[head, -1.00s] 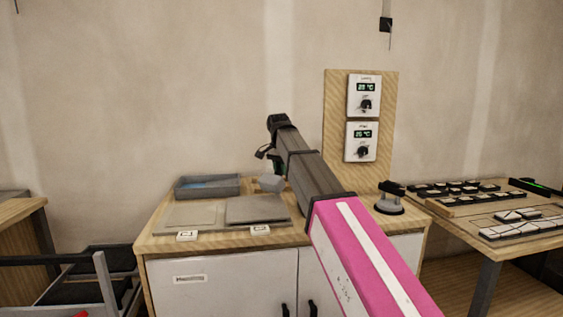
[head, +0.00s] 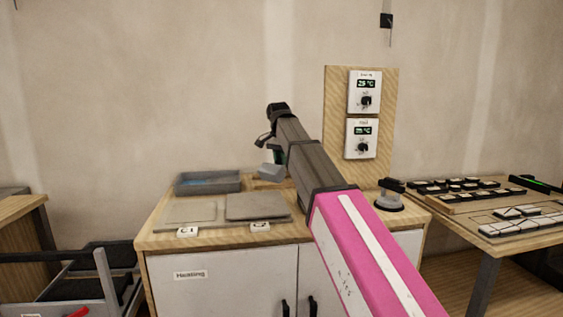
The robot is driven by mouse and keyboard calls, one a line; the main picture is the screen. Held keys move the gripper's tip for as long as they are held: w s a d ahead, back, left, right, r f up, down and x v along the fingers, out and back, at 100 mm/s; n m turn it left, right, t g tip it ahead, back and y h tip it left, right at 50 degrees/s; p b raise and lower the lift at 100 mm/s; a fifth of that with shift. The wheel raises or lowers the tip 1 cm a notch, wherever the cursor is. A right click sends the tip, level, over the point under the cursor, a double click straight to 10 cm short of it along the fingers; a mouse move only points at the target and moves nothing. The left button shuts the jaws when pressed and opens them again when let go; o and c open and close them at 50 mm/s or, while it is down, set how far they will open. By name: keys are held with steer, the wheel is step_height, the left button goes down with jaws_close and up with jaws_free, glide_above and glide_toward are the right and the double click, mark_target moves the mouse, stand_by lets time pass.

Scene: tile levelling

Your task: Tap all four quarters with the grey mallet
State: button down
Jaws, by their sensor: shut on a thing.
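Two flat grey tiles lie side by side on the cabinet's wooden top, the left tile (head: 190,214) behind a label reading C1 and the right tile (head: 258,207) behind a second label. The grey mallet (head: 270,171) shows as a pale grey block-like head just beyond the right tile's back edge, and it appears raised above the top. My gripper (head: 276,157) is shut on the mallet. It is small in the view and partly covered by my own arm, and most of the mallet's handle is hidden. The quarters of the tiles are not marked out visibly.
A grey tray (head: 208,184) with something blue inside stands at the back left. A suction-cup-like tool (head: 389,197) stands at the right end. A panel (head: 334,120) with two dials rises behind. A table (head: 470,236) with small tiles stands at the right.

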step_height(320, 180, down, 5)
steer(key=shift+r, duration=2.6)
